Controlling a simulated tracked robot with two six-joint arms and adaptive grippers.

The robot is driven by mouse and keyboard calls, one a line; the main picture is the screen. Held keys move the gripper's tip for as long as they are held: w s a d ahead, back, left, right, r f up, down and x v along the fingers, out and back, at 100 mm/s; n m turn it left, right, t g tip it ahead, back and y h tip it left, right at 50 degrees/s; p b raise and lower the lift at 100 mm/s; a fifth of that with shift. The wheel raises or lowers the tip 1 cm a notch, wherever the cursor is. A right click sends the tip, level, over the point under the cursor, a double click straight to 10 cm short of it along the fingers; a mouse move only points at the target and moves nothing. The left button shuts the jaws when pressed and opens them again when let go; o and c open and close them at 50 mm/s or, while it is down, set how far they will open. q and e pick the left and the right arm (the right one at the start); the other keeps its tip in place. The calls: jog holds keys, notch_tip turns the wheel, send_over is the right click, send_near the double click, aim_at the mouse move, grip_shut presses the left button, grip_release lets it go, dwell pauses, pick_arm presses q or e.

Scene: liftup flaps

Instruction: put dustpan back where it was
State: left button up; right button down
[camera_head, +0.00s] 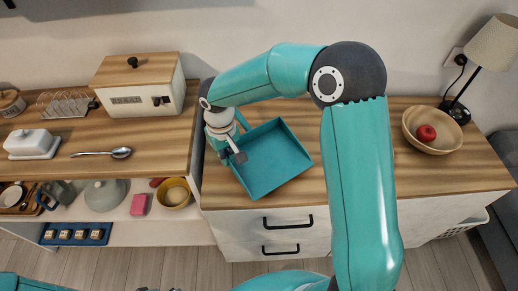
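The teal dustpan (273,162) is over the wooden top of the right cabinet, with its open tray facing up and its front corner near the cabinet's front edge. My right gripper (233,154) is at the left side of the dustpan, where it overlaps the dustpan's edge. The dustpan's handle is mostly hidden by the gripper, and I cannot tell whether the fingers are closed on it. Whether the dustpan rests fully on the wood is also unclear. Part of my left arm shows at the bottom left, but its gripper cannot be made out.
On the left counter are a bread box (141,101), a butter dish (32,143) and a spoon (95,154). A lower shelf holds a yellow bowl (174,193).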

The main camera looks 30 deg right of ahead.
pick_arm(q)
jog(key=shift+o, duration=0.2)
pick_arm(e)
jog(key=shift+d+r, duration=0.15)
jog(key=shift+d, duration=0.05)
jog(key=s+d+r+n, duration=0.3)
jog(key=d+r+n, duration=0.4)
jog(key=n, duration=0.4)
notch_tip(320, 180, up, 8)
jog(key=r+n, duration=0.1)
jog(key=n, duration=1.3)
send_over(288, 167)
notch_tip(288, 167, down, 20)
jog(key=shift+f+b, duration=0.1)
jog(key=shift+b, duration=0.7)
pick_arm(q)
jog(key=shift+f, duration=0.8)
pick_arm(e)
jog(key=c, duration=1.3)
grip_release()
